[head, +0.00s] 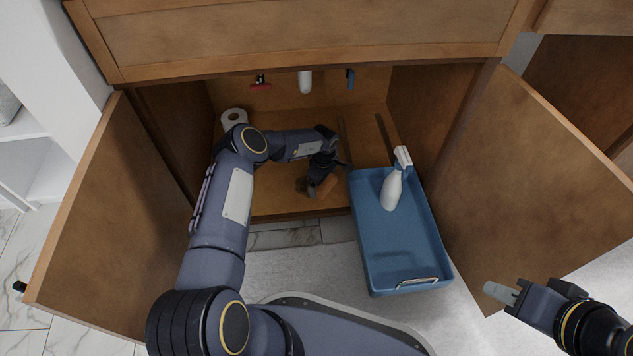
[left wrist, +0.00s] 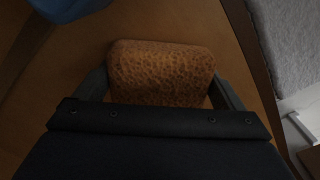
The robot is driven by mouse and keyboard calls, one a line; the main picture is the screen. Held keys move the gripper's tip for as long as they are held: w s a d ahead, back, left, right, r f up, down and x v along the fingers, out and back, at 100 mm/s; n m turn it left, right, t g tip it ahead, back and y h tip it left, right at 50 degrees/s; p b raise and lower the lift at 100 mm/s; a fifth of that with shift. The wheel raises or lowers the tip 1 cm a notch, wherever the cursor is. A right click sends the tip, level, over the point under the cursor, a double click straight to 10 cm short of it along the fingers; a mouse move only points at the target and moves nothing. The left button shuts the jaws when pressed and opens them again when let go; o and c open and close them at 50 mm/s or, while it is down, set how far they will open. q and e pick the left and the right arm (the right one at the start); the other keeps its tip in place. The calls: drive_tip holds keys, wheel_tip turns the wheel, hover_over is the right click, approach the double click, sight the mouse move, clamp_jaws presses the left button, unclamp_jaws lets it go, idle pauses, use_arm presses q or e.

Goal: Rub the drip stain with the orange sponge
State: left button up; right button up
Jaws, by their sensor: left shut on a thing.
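The orange sponge (left wrist: 160,72) is a porous block held between the two fingers of my left gripper (left wrist: 160,88) in the left wrist view. In the head view my left gripper (head: 317,186) reaches down inside the open cabinet, with the sponge (head: 327,185) low over the cabinet floor near its front edge. I cannot tell if the sponge touches the floor. A dark patch (head: 301,185) shows just left of the gripper; I cannot tell if it is the drip stain or shadow. My right gripper (head: 501,293) is outside, by the right door, its fingers seen edge-on.
A blue tray (head: 405,265) with a white spray bottle (head: 392,190) juts out of the cabinet, just right of my left gripper. A paper roll (head: 233,118) stands at the back left. Open doors (head: 110,215) (head: 535,175) flank the opening. Pipe fittings (head: 305,82) hang at the back.

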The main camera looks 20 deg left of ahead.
use_arm(q)
drive_tip(key=shift+w+d, duration=0.25)
drive_tip(key=shift+d, duration=0.25)
drive_tip(key=shift+w+d, duration=0.2)
drive_tip(key=shift+d, duration=0.3)
